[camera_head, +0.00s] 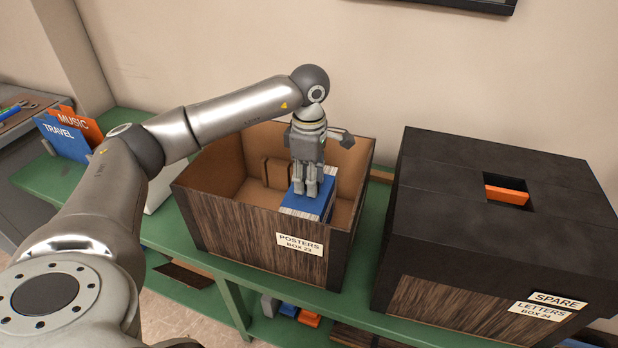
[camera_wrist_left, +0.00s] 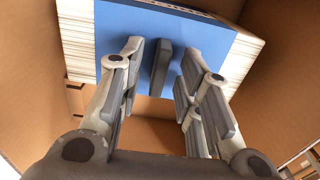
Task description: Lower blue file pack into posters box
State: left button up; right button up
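The blue file pack (camera_head: 312,207), with pale paper edges, is inside the posters box (camera_head: 268,240), a dark wood-fronted open box labelled POSTERS BOX 23. The head view cannot tell whether the pack touches the box floor. My left gripper (camera_head: 313,191) points down into the box, right over the pack. In the left wrist view the pack (camera_wrist_left: 216,40) fills the upper middle. A dark grey upright tab (camera_wrist_left: 161,68) stands on its blue band, between the two fingers of my left gripper (camera_wrist_left: 162,62). Gaps show on both sides of the tab. My right gripper is not in view.
A closed black box (camera_head: 500,190) labelled SPARE LETTERS BOX 24, with an orange item in its top slot, stands to the right. Blue and orange folders (camera_head: 65,135) stand on the green shelf (camera_head: 160,228) at left. The wall is close behind.

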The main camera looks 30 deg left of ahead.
pick_arm(q)
jog(key=shift+r+p, duration=2.25)
jog(key=shift+r, duration=1.25)
jog(key=shift+r, duration=0.15)
notch_tip(320, 180, up, 12)
